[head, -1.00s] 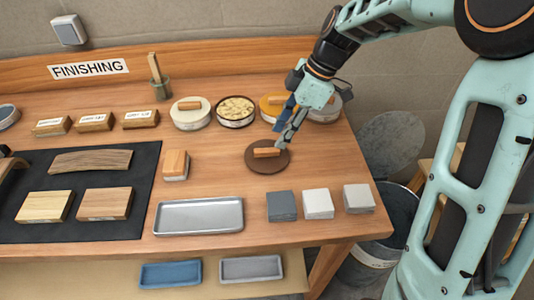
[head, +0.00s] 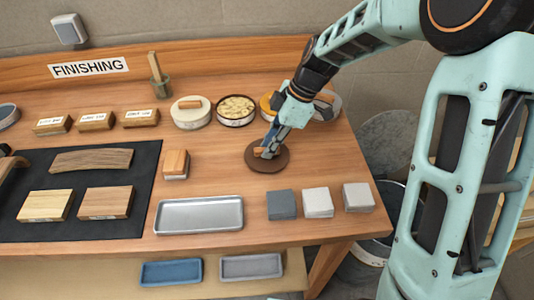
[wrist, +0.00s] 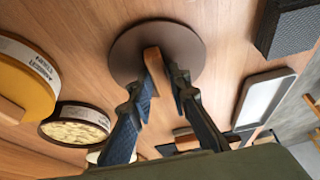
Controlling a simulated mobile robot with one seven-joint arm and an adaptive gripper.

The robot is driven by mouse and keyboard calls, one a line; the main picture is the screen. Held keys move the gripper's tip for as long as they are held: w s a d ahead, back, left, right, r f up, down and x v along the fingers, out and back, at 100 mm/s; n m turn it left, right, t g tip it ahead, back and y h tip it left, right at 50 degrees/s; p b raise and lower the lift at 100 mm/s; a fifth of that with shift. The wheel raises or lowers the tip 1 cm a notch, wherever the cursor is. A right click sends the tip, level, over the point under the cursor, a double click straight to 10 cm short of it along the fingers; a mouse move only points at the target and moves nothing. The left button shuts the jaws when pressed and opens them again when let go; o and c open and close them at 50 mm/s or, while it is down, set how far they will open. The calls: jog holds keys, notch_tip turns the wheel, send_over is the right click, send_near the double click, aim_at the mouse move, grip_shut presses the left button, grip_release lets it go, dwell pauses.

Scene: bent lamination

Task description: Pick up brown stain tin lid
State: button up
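The brown stain tin lid (head: 267,168) is a dark round disc lying on the wooden bench, right of centre in the head view. In the wrist view the lid (wrist: 126,52) is at the top middle, with its light wooden handle (wrist: 153,59) standing out from it. My gripper (head: 267,151) is down at the lid, its fingertips at the handle. In the wrist view my gripper (wrist: 161,71) is open. Its left fingertip is close to the handle, and a small gap shows toward the right fingertip. Contact cannot be told.
Round tins stand behind the lid: a cream-lidded one (head: 190,116), one with wood shavings (head: 236,110) and a yellow one (head: 267,103). A sanding block (head: 176,164) is to the left. A metal tray (head: 198,215) and three square pads (head: 317,202) lie in front.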

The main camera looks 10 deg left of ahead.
grip_shut()
jog(key=shift+r, duration=0.1)
